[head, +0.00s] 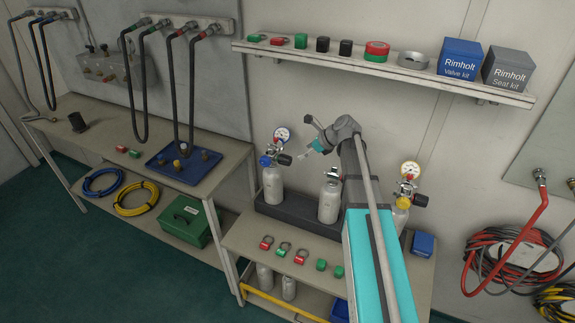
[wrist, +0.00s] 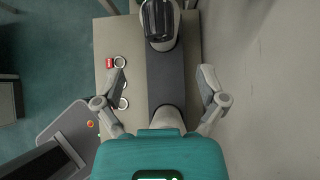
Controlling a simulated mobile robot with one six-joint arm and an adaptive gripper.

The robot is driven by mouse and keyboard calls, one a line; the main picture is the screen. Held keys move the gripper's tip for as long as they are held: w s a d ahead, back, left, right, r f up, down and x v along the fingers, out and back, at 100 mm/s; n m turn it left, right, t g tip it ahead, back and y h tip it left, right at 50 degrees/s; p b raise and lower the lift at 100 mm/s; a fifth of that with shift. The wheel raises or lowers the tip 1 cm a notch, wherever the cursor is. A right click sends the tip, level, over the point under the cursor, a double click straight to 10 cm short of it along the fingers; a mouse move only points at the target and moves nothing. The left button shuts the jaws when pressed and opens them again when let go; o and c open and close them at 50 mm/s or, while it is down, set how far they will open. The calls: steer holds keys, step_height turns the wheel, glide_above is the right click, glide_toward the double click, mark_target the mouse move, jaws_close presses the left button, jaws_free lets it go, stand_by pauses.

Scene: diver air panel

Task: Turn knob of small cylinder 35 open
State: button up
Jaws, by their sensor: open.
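Three small cylinders stand at the bench: a grey one with a blue top (head: 272,185) on the left, a grey one (head: 329,200) in the middle, and one with a yellow top (head: 400,215) on the right, partly behind my arm. No number 35 is readable, so I cannot tell which it is. The left and right ones carry gauges and black knobs. My gripper (head: 312,137) is open and empty, above and between the left and middle cylinders. In the wrist view its spread fingers (wrist: 162,85) straddle the dark rack; a black-topped cylinder (wrist: 160,25) is ahead.
A dark rack (head: 300,211) holds cylinders on a bench (head: 245,238) with red and green tags (head: 283,249). A shelf (head: 390,68) with boxes hangs above. A left table (head: 75,108) bears a blue tray (head: 160,168). Hoses (head: 505,260) hang right.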

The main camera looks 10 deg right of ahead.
mark_target(291, 160)
steer(key=shift+b+x, duration=2.95)
steer(key=shift+x, duration=1.65)
steer(key=c, duration=1.1)
steer(key=shift+a, duration=0.1)
steer(key=shift+c, duration=0.3)
steer(key=shift+s, duration=0.1)
